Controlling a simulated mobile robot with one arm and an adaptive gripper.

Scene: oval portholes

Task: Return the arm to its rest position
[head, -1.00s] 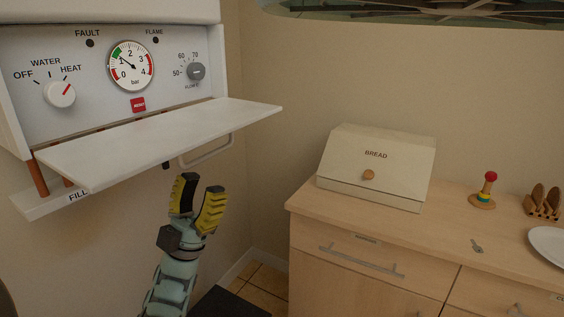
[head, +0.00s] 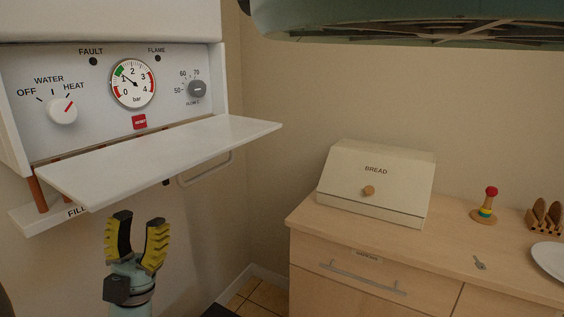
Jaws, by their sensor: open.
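My gripper (head: 138,238) has two yellow-and-black fingers pointing up and spread apart, with nothing between them. It is at the lower left of the head view, below the boiler's white flap (head: 165,158) and apart from it in the picture. My forearm drops out of the bottom edge of the view.
The boiler panel (head: 100,125) at the left has a knob (head: 63,110) turned towards HEAT, a gauge (head: 133,83) and a red button (head: 139,122). Its flap hangs open.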

